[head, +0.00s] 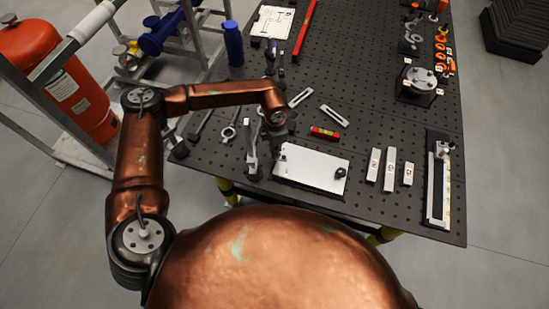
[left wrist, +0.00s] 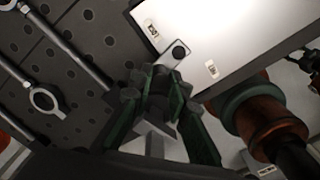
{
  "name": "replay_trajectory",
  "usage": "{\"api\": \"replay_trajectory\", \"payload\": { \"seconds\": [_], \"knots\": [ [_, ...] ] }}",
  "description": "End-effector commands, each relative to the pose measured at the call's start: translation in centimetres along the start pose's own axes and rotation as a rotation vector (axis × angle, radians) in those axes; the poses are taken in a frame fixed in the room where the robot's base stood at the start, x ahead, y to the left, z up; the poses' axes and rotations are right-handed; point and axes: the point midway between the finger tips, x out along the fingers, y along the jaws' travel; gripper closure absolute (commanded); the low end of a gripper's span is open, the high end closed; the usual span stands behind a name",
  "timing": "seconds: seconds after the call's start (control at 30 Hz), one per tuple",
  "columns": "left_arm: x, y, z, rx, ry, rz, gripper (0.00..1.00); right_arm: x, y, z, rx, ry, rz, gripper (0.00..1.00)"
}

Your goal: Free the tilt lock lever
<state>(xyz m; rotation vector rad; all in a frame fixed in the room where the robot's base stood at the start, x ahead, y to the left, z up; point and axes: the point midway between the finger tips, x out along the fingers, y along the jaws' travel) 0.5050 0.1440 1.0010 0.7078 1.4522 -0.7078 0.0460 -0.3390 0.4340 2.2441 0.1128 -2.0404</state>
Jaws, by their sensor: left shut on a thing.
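A white plate (head: 310,168) lies on the near part of the dark perforated table. It also shows in the left wrist view (left wrist: 235,35). My left gripper (head: 277,130) is over the plate's back left corner, seen from above and partly hidden by its own wrist. In the left wrist view its fingers (left wrist: 158,95) are shut on a small dark part, which I take to be the tilt lock lever; the fingers cover most of it. A grey tab with a black knob (left wrist: 180,53) sits just beyond the fingertips at the plate's edge. My right gripper is not in view.
Pale blocks (head: 389,170) and a long slotted fixture (head: 438,185) stand right of the plate. A red level (head: 324,133) and slotted bars (head: 334,116) lie behind it. Eye-ended rods (head: 229,132) lie left. An orange cylinder (head: 55,75) stands off the table.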

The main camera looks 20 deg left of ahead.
Motion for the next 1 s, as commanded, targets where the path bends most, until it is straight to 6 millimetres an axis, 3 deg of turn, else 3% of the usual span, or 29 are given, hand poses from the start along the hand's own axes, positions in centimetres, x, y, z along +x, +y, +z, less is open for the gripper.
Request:
{"api": "replay_trajectory", "payload": {
  "seconds": [1.0],
  "knots": [
    [0.1,-1.7,-0.4,0.002,-0.001,-0.003,0.93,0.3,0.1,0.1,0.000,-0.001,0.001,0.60]
  ]
}}
